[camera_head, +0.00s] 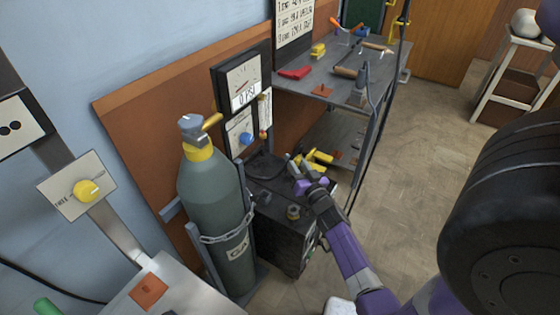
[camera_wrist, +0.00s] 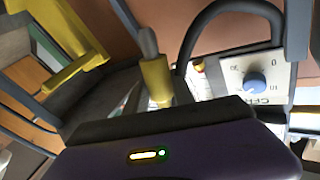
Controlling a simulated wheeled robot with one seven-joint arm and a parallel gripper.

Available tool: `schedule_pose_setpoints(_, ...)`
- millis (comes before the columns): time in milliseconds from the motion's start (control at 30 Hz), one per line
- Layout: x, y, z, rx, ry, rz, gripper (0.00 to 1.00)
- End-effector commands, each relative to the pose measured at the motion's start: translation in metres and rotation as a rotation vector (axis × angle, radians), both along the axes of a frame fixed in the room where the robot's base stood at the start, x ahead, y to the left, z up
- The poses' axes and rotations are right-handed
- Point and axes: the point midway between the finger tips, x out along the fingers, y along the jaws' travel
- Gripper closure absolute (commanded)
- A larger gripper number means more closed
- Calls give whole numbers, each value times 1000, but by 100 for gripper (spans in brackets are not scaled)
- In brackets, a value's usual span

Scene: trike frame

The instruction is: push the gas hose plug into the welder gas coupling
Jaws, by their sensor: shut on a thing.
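My gripper (camera_head: 306,184) is over the back part of the black welder (camera_head: 283,238), beside yellow parts (camera_head: 318,158). In the wrist view, a yellow piece with a grey rounded tip (camera_wrist: 155,78) stands just beyond my purple gripper body (camera_wrist: 175,150); it looks like the gas hose plug, held between the fingers. The fingertips and the grip itself are hidden behind the gripper body. A small round brass-coloured fitting (camera_head: 293,212) sits on the welder top, apart from my gripper; I cannot tell whether it is the gas coupling.
A grey-green gas cylinder (camera_head: 217,195) is chained left of the welder. A flowmeter panel with a blue knob (camera_head: 246,139) is on the wall behind; it also shows in the wrist view (camera_wrist: 256,82). A dark hose (camera_wrist: 183,40) arches nearby. A tool bench (camera_head: 345,90) stands behind.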

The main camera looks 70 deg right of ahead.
Motion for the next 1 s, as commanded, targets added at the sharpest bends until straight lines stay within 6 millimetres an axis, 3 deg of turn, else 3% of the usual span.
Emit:
schedule_pose_setpoints(200,-49,-24,1,0,1,0,100)
schedule_pose_setpoints(400,-83,-41,0,-2,-1,0,100)
schedule_pose_setpoints(1000,-134,-65,18,-117,240,2,100)
